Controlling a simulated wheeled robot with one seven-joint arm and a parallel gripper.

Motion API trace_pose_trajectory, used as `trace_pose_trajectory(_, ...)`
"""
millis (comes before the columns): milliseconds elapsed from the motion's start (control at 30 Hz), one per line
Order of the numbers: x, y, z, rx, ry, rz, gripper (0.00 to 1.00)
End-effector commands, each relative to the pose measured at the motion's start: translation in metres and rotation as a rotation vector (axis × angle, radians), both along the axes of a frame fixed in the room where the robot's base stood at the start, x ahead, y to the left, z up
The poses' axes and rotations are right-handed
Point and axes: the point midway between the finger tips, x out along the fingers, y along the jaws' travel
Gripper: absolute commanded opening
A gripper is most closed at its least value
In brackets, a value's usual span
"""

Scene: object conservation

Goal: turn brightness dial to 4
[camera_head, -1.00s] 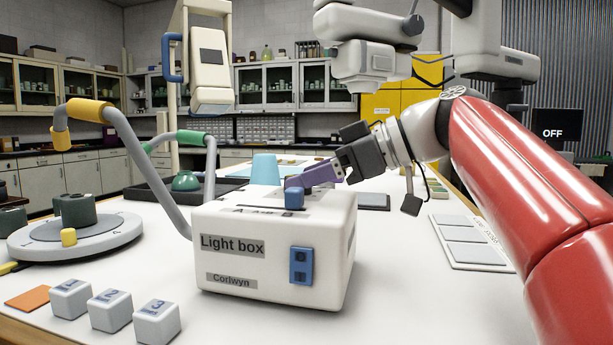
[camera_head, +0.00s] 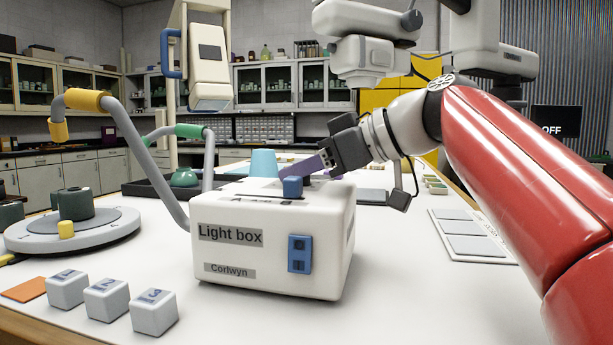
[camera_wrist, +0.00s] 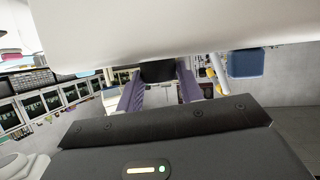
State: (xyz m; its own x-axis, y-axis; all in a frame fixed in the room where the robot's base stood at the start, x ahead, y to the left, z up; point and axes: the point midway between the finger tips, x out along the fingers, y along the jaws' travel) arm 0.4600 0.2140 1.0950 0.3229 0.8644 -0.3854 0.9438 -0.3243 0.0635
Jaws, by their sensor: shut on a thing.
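The white light box (camera_head: 275,267) stands on the table in the head view. It has a blue slider knob (camera_head: 292,187) on top and a blue switch (camera_head: 300,254) on its front. My gripper (camera_head: 309,170) reaches low over the box's far top side, its purple fingertips partly hidden behind the slider knob. In the wrist view the two purple fingers stand apart, with a dark piece (camera_wrist: 158,72) between their tips, against the white box. They are shut on it. It may be the brightness dial; its numbers and setting cannot be read.
Three numbered cubes (camera_head: 107,299) and an orange card (camera_head: 24,290) lie at the front left. A round turntable (camera_head: 105,235) and a bent grey arm (camera_head: 130,137) with a yellow grip stand left of the box. A white panel (camera_head: 448,218) lies on the right.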

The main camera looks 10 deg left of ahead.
Motion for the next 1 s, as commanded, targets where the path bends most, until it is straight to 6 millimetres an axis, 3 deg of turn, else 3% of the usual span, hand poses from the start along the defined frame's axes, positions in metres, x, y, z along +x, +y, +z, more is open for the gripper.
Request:
trace_pose_trajectory(300, -0.0041, 0.0017, -0.0025, -0.001, -0.004, -0.258, 0.14)
trace_pose_trajectory(667, -0.0037, 0.0019, -0.0012, -0.001, -0.003, -0.284, 0.14)
trace_pose_trajectory(700, -0.0037, 0.0019, -0.0012, -0.001, -0.003, -0.284, 0.38)
trace_pose_trajectory(867, -0.0038, 0.002, -0.0009, 0.0, -0.003, -0.284, 0.58)
trace_pose_trajectory(1000, -0.0039, 0.002, -0.0005, 0.001, -0.004, -0.283, 0.58)
